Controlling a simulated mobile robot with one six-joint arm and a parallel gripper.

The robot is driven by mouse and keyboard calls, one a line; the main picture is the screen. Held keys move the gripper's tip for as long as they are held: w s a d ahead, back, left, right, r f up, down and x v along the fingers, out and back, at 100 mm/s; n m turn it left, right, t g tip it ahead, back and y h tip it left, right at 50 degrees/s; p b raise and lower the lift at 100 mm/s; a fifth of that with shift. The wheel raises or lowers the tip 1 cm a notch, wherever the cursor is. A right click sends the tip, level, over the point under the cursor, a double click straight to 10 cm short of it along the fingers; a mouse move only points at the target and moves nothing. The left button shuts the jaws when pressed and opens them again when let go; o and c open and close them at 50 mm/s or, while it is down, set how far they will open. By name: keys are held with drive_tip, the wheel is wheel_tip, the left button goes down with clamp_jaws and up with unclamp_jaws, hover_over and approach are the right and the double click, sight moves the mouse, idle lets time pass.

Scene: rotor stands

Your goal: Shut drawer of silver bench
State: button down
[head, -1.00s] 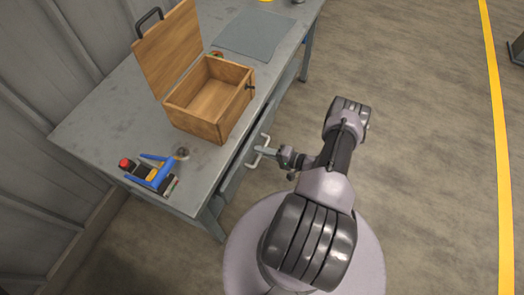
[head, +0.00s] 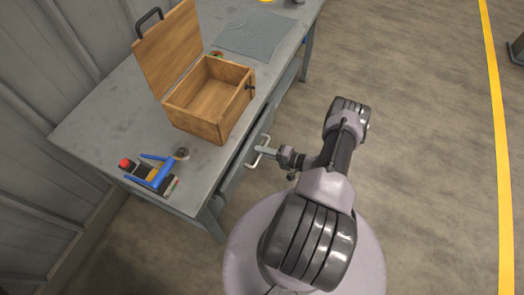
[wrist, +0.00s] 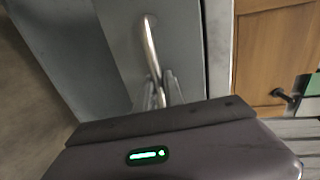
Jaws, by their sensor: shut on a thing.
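The silver bench (head: 110,115) runs diagonally across the left of the head view. Its drawer (head: 231,182) is under the front edge, with a pale bar handle (head: 253,163) on its front. In the wrist view the grey drawer front (wrist: 120,40) fills the upper middle, with the shiny handle (wrist: 149,42) standing out from it. My gripper (head: 262,150) is shut on the handle; its fingertips (wrist: 162,90) close around the bar's near part in the wrist view. A dark gap shows beside the drawer front there. I cannot tell how far the drawer stands out.
On the bench top are an open wooden box (head: 205,98) with a raised lid, a grey mat (head: 257,36), and a blue-and-black device (head: 152,175) with a red part. A wall stands behind the bench.

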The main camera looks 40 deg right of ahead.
sight(253, 147)
idle(0.3)
drive_tip(key=x, duration=0.2)
drive_tip(key=r+x, duration=0.1)
drive_tip(key=x, duration=0.1)
drive_tip(key=shift+w, duration=0.2)
drive_tip(key=c, duration=1.7)
unclamp_jaws()
drive_tip(key=shift+c, duration=0.2)
drive_tip(key=p+v, duration=0.3)
drive_tip(key=v, duration=1.4)
drive_tip(key=shift+s, duration=0.2)
